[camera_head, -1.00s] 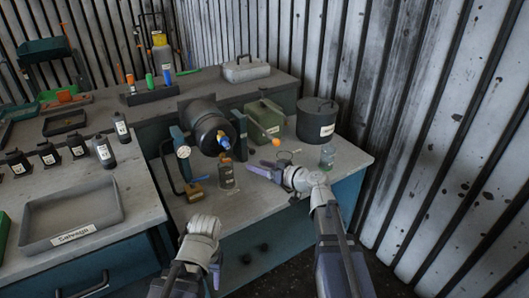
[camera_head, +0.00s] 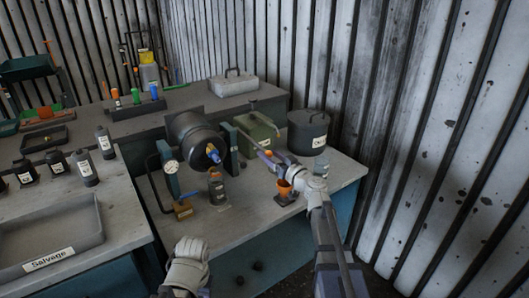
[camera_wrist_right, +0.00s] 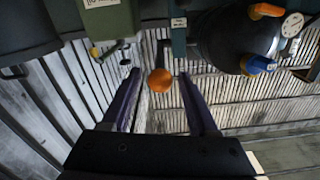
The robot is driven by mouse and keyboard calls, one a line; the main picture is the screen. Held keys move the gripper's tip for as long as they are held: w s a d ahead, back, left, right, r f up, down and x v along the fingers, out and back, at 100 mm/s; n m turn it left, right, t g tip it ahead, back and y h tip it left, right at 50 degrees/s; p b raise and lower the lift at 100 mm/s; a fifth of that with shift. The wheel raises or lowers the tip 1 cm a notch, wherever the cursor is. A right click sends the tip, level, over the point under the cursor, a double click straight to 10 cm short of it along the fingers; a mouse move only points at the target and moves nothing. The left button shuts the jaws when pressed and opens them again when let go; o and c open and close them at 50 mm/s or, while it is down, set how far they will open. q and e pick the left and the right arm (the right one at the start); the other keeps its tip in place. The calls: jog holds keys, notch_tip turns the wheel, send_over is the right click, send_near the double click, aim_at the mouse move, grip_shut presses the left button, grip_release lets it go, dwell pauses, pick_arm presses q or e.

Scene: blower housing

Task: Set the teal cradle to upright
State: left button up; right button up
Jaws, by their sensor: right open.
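The teal cradle (camera_head: 231,148) stands on the bench with teal posts on either side of a dark drum (camera_head: 190,134). The drum lies on its side, its blue-and-orange fitting (camera_head: 213,155) facing the front. In the right wrist view the drum (camera_wrist_right: 230,38) is at the upper right, beside a teal post (camera_wrist_right: 178,38). An orange ball knob (camera_wrist_right: 160,80) shows between my right gripper's (camera_wrist_right: 158,75) spread fingers, with gaps on both sides. In the head view my right gripper (camera_head: 264,158) is right of the cradle. My left gripper (camera_head: 186,266) is low in front; its fingers are hidden.
A green canister (camera_head: 259,133) and a black pot (camera_head: 308,132) stand behind my right gripper. The grey Salvage tray (camera_head: 99,225) is on the left bench.

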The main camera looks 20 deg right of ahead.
aim_at(265, 151)
jog(key=x, duration=0.3)
jog(key=shift+w, duration=0.15)
grip_shut()
dwell(0.3)
dwell(1.0)
